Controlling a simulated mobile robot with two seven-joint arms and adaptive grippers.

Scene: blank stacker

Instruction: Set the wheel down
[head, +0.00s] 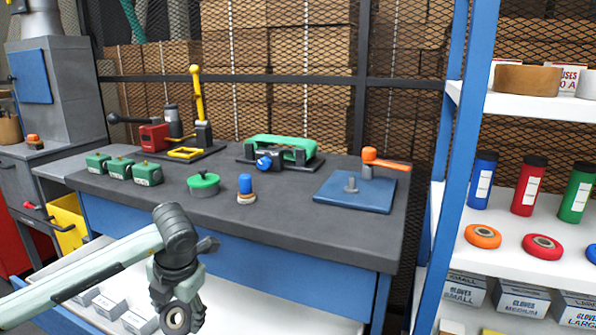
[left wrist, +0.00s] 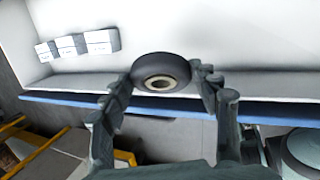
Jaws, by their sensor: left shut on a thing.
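A dark grey wheel (head: 175,319) with a pale metal hub is in my left gripper (head: 180,308), low in front of the workbench in the head view. In the left wrist view the wheel (left wrist: 161,68) sits between the fingertips (left wrist: 166,82), one finger on each side, with the pale lower shelf behind it. My left gripper is shut on the wheel and holds it in the air. My right gripper is not in view.
The workbench (head: 300,225) carries a blue plate (head: 335,197) with an upright post and an orange-handled tool (head: 385,160). Green boxes and a green-lidded tin (head: 203,184) stand left. Small boxes (left wrist: 101,41) lie on the lower shelf.

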